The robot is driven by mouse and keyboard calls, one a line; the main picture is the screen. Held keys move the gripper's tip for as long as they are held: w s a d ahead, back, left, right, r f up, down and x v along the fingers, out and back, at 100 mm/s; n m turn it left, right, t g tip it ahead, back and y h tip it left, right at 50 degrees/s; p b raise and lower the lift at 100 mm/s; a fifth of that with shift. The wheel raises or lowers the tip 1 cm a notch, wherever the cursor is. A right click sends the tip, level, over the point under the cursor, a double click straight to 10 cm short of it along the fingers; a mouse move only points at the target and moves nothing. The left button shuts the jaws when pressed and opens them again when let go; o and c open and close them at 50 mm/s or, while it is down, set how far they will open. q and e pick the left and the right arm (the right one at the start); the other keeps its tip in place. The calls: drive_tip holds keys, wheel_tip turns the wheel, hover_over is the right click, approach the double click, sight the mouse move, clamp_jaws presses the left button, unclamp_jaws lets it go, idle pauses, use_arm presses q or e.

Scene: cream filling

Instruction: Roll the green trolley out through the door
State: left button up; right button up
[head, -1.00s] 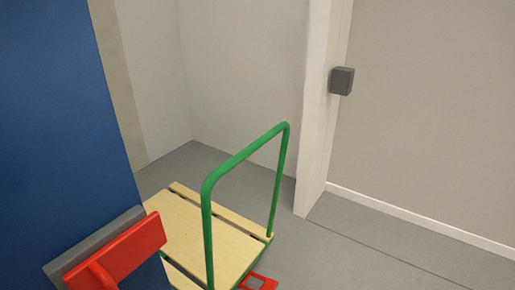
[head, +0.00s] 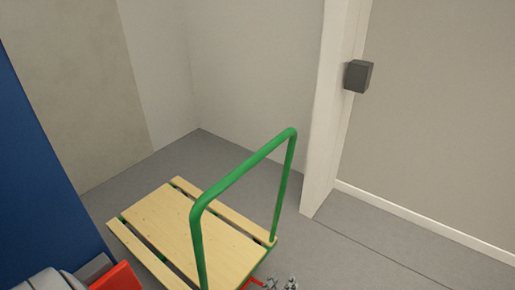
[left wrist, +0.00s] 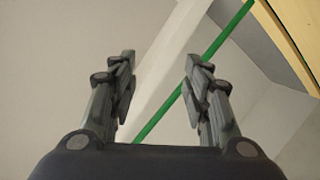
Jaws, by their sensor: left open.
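The green trolley has a slatted wooden deck (head: 185,225) and a tall green push handle (head: 240,170). It stands on the grey floor, its near lower part cut off by the bottom edge of the head view. In the left wrist view my left gripper (left wrist: 160,60) is open and empty. The green bar (left wrist: 222,37) runs slantwise behind the fingers; I cannot tell how far off. My right gripper is not in view.
A blue panel (head: 35,190) stands at the left, with a red part (head: 118,278) at its lower end. A pale post (head: 328,120) with a dark grey box (head: 358,76) stands right of the trolley. The floor (head: 365,260) to the right is clear.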

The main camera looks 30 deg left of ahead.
use_arm(q)
drive_tip(key=w+a+r+n+t+y+p, duration=0.1)
drive_tip(key=w+a+r+n+y, duration=0.15)
drive_tip(key=r, duration=0.55)
drive_tip(key=w+a+r+n+t+y, duration=0.2)
drive_tip(key=w+r+n, duration=0.2)
drive_tip(key=r, duration=0.4)
drive_tip(key=n+g+y+p, duration=0.3)
drive_tip(key=n+g+y, duration=0.25)
drive_tip(key=n, duration=0.95)
approach(256, 163)
drive_tip(key=x, duration=0.2)
drive_tip(key=shift+m+t, duration=0.25)
drive_tip(key=x, duration=1)
drive_tip(key=shift+a+f+p, duration=0.1)
drive_tip(key=shift+p, duration=0.25)
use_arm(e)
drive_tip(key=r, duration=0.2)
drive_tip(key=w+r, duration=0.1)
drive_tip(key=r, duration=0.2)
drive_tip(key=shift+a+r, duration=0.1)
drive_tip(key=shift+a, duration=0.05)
use_arm(q)
drive_tip(key=shift+s, duration=0.1)
